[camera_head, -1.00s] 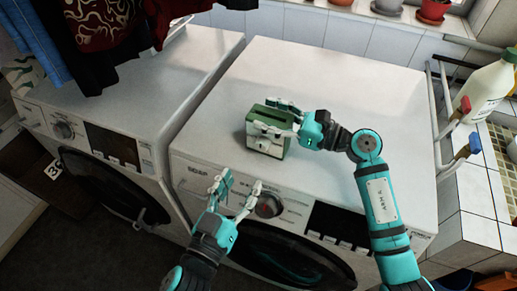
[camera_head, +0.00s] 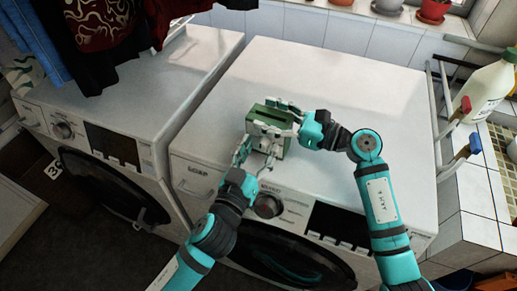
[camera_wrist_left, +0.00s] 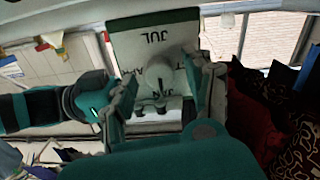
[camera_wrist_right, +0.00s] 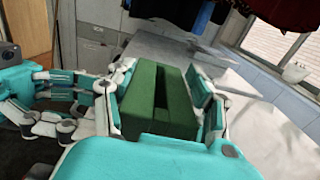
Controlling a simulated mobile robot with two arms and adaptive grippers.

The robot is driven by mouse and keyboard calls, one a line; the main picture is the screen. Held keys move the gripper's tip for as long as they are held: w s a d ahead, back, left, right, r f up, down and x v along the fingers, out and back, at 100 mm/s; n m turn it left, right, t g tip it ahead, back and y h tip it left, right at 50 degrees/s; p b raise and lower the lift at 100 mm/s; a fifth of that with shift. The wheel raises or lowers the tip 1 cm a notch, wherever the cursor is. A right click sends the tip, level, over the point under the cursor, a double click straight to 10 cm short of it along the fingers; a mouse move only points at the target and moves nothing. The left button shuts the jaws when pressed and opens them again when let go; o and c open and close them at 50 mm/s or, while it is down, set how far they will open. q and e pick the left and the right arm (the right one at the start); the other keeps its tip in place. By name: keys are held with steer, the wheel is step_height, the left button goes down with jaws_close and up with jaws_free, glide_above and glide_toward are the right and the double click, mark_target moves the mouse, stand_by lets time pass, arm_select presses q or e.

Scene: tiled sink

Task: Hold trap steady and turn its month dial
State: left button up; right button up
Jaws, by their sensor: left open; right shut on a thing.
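The trap (camera_head: 272,113) is a green box with a white front face, standing upright on the right washing machine. In the left wrist view, its white face (camera_wrist_left: 150,45) carries month letters such as JUL and JAN around a round pale dial (camera_wrist_left: 158,72). My left gripper (camera_head: 256,153) is open in front of that face, its fingers on either side of the dial; I cannot tell whether they touch it. My right gripper (camera_head: 284,118) is shut on the trap from the right. In the right wrist view, the slotted green top (camera_wrist_right: 158,95) sits between its fingers.
The right washing machine's white top (camera_head: 340,90) is clear around the trap. Its control knob (camera_head: 268,205) lies just below my left gripper. Another washing machine (camera_head: 150,85) stands to the left under hanging clothes. A rack and a white bottle (camera_head: 488,85) are at the right.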

arm_select(q)
jaws_close()
steer(key=shift+m, duration=0.3)
steer(key=m, duration=0.8)
steer(key=shift+m, duration=0.3)
steer(key=m, duration=0.4)
steer(key=shift+m, duration=0.3)
steer(key=shift+f+m, duration=0.1)
steer(key=shift+m, duration=1.9)
